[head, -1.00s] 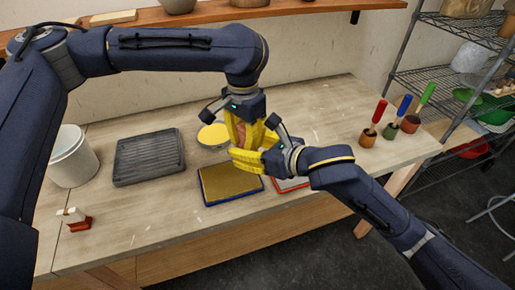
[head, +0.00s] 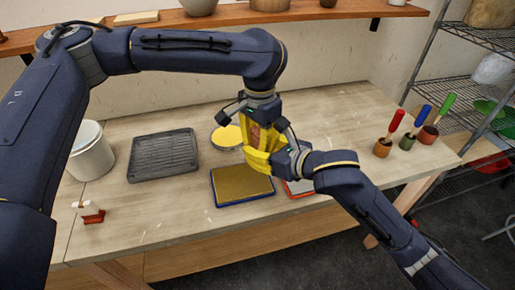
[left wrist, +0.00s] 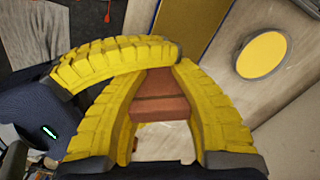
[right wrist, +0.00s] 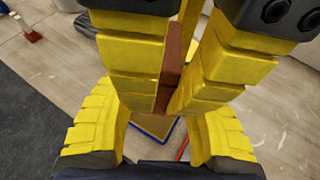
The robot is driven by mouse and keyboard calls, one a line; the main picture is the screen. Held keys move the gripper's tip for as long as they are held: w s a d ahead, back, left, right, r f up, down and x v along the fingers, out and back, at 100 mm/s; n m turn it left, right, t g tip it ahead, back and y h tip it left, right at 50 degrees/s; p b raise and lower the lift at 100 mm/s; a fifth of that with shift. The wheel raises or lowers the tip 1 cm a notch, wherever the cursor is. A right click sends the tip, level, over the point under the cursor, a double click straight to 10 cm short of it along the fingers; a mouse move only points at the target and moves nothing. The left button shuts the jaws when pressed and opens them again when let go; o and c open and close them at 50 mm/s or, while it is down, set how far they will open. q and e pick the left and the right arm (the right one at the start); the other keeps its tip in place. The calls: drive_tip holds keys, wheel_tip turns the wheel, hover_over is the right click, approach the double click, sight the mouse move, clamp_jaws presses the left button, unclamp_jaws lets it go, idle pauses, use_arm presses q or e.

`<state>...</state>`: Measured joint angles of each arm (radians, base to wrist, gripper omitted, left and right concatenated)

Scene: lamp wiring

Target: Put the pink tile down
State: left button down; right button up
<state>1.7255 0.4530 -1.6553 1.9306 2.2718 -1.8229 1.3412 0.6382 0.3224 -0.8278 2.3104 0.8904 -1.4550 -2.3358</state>
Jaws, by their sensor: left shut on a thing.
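The pink tile, reddish-brown here, is gripped between the yellow fingers of my left gripper (head: 262,140). The tile (left wrist: 160,95) shows between those fingers in the left wrist view, and its edge (right wrist: 176,55) shows in the right wrist view. It is held above the table, near the blue-framed mustard pad (head: 242,187). My right gripper (right wrist: 160,140) is close below the left fingers; its two yellow fingers are apart, with the pad visible between them. Whether the right fingers touch the tile is hidden.
A red-framed pad (head: 299,187) is partly behind the right arm. A round yellow dish (head: 227,137), grey ridged tray (head: 163,155), white bucket (head: 91,152) and small red-and-white block (head: 90,212) stand on the table. Handled tools in pots (head: 408,130) are at right. The front left is fairly clear.

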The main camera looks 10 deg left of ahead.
drive_tip(key=shift+s+a, duration=0.3)
drive_tip(key=shift+s, duration=0.05)
drive_tip(key=c, duration=0.3)
drive_tip(key=o, duration=1)
drive_tip(key=shift+o, duration=0.9)
drive_tip(key=shift+w+d, duration=0.1)
drive_tip(key=shift+d, duration=0.1)
